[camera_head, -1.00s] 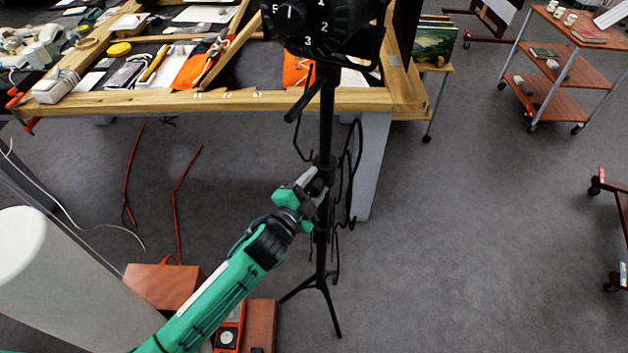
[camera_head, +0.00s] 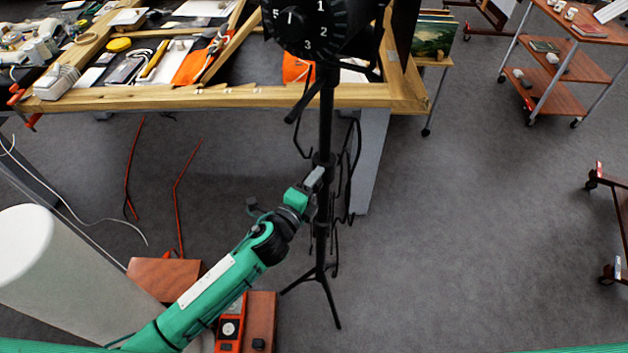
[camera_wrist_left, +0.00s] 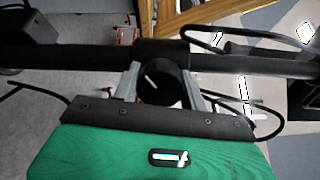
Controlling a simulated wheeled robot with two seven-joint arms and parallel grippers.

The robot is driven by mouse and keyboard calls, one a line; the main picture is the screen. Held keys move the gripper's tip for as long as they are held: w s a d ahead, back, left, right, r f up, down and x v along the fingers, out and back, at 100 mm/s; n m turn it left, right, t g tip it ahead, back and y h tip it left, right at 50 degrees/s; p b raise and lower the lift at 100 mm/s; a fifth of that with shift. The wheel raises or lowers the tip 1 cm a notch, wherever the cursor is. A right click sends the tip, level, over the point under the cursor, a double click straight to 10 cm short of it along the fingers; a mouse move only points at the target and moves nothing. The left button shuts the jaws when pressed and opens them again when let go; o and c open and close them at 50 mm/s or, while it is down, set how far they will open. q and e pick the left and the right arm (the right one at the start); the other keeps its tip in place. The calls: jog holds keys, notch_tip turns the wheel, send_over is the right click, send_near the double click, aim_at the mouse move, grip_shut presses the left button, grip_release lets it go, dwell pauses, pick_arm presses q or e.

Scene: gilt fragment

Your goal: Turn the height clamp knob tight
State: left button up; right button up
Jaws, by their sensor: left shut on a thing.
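A black stand (camera_head: 326,130) rises from tripod legs in the head view, with a dialled lamp head (camera_head: 305,25) on top. My left gripper (camera_head: 318,178) is at the collar partway up the pole. In the left wrist view, the round black height clamp knob (camera_wrist_left: 163,84) with a short white mark sits between the two grey fingers of my left gripper (camera_wrist_left: 161,86). The fingers are shut on its sides. The pole (camera_wrist_left: 60,55) runs across behind it. In the head view the knob is hidden by the gripper. My right gripper is not in view.
A wooden-edged worktable (camera_head: 200,97) with tools and papers stands behind the stand. Black cables (camera_head: 352,165) hang beside the pole. A red-brown box (camera_head: 165,280) and an orange device (camera_head: 230,328) lie low at left.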

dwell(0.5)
pick_arm(q)
jog(key=o, duration=1)
jog(key=b+v, duration=0.3)
jog(key=v, duration=1)
jog(key=shift+s+a, duration=0.25)
jog(key=shift+s, duration=0.1)
